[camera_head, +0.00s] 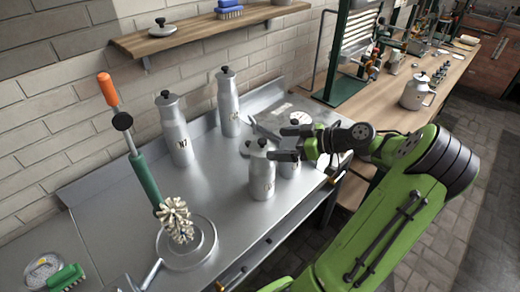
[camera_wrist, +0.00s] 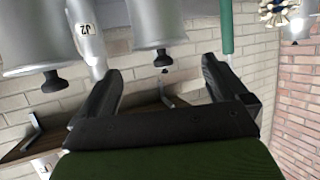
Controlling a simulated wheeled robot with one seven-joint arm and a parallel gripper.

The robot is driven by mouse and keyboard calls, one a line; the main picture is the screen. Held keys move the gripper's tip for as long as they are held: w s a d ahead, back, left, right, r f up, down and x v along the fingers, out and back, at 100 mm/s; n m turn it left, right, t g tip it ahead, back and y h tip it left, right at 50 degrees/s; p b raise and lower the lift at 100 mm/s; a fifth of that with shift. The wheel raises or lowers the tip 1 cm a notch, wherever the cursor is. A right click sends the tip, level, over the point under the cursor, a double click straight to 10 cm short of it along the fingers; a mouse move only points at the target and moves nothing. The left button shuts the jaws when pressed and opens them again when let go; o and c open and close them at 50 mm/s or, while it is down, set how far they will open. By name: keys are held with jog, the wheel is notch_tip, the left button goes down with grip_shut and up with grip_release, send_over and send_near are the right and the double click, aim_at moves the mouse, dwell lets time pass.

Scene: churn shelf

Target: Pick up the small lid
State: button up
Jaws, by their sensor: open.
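A small grey lid (camera_head: 161,28) with a black knob sits on the wooden wall shelf in the head view. My gripper (camera_head: 282,144) is far to the right of it and lower, over the metal bench. It is open with nothing between its fingers, and its fingertips are near the black knob of a lidded can (camera_head: 262,178). In the wrist view the scene is upside down, and my open gripper (camera_wrist: 160,68) shows two dark fingers spread apart. A tiny dark knob shows between the fingers there; I cannot tell what it belongs to.
Two tall lidded cans, the W7 can (camera_head: 178,140) and a slimmer one (camera_head: 228,112), stand on the bench below the shelf (camera_head: 205,35). A blue brush (camera_head: 229,9) lies on the shelf. A gauge (camera_head: 300,117) is behind my gripper.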

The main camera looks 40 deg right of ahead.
aim_at(262, 145)
jog(key=x, duration=0.7)
jog(key=shift+s+a, duration=0.1)
jog(key=shift+s+r, duration=0.1)
jog(key=c, duration=0.9)
jog(key=shift+o, duration=0.2)
notch_tip(262, 145, up, 10)
jog(key=shift+r+p, duration=0.1)
jog(key=shift+p, duration=0.7)
